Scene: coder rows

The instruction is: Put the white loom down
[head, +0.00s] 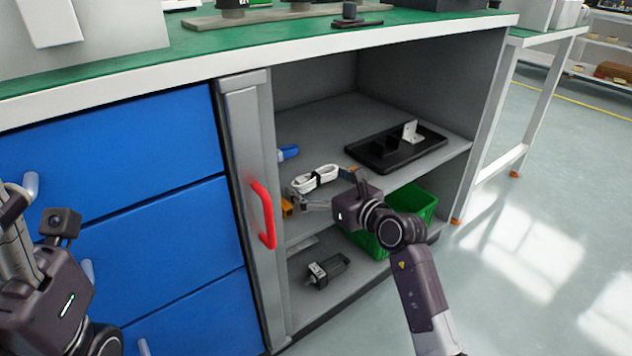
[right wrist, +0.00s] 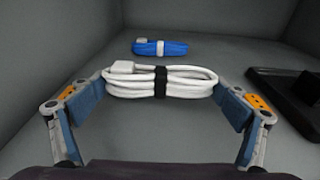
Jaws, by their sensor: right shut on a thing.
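The white loom (head: 315,178) is a coiled white cable with a black band round its middle. In the right wrist view the white loom (right wrist: 185,82) lies crosswise between my fingers. My right gripper (head: 318,187) is shut on it, one finger at each end, inside the open cabinet at the upper shelf (head: 325,125). I cannot tell whether the loom touches the shelf. My left gripper (head: 15,205) is at the left edge, in front of the blue drawers, only partly in view.
A blue loom (right wrist: 160,48) lies behind the white one. A black tray (head: 425,153) with a white bracket (head: 411,132) sits to the right on the shelf. Below are a green crate (head: 418,203) and a dark motor-like part (head: 327,270). The cabinet door with red handle (head: 264,215) stands left.

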